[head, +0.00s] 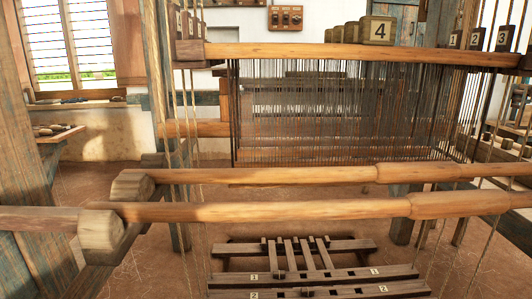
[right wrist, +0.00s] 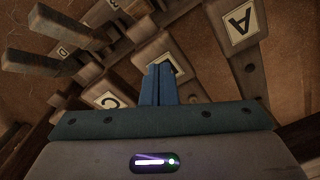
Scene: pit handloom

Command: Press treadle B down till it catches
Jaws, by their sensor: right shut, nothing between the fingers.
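In the right wrist view my right gripper (right wrist: 162,84) is shut and empty, its blue fingers close together. Its tips overlap a treadle with a pale label (right wrist: 181,66). The fingers cover most of that label, so I cannot read its letter; it lies between treadle A (right wrist: 240,22) and treadle C (right wrist: 108,98), where treadle B fits. I cannot tell whether the tips touch the wood or how low this treadle sits. Neither gripper shows in the head view, and the left gripper is in no view.
Another labelled treadle (right wrist: 62,51) lies at the left of the wrist view, with square wooden bars (right wrist: 50,65) near it. In the head view, long wooden beams (head: 260,210) cross above slotted boards marked 1 (head: 315,275) and 2 (head: 335,290). Cords hang at both sides.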

